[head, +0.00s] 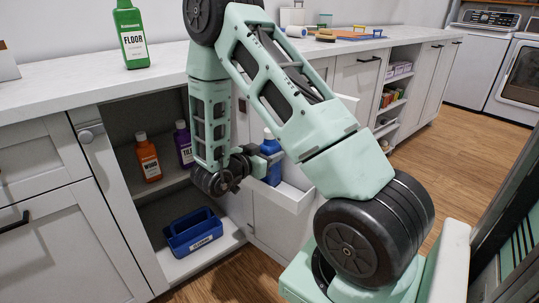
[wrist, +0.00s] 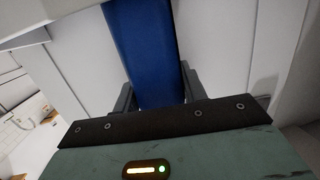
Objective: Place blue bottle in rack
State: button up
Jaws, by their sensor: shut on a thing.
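The blue bottle (head: 271,148) with a white cap is upright in my gripper (head: 262,160). In the wrist view, its blue side (wrist: 143,45) stands between the two fingers of the gripper (wrist: 158,92), which is shut on it. A white rack (head: 292,197) is on the inner side of an open cabinet door. The bottle is at the rack's left part in the head view. Its lower end is partly hidden, so I cannot tell whether it touches the rack's floor.
An orange bottle (head: 148,158) and a purple bottle (head: 183,145) stand on the open cabinet's shelf. A blue caddy (head: 193,232) sits below. A green floor bottle (head: 131,35) stands on the counter (head: 70,82). Wooden floor (head: 455,135) is clear at right.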

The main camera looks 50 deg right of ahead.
jog(key=o, duration=1.4)
jog(key=shift+c, duration=0.2)
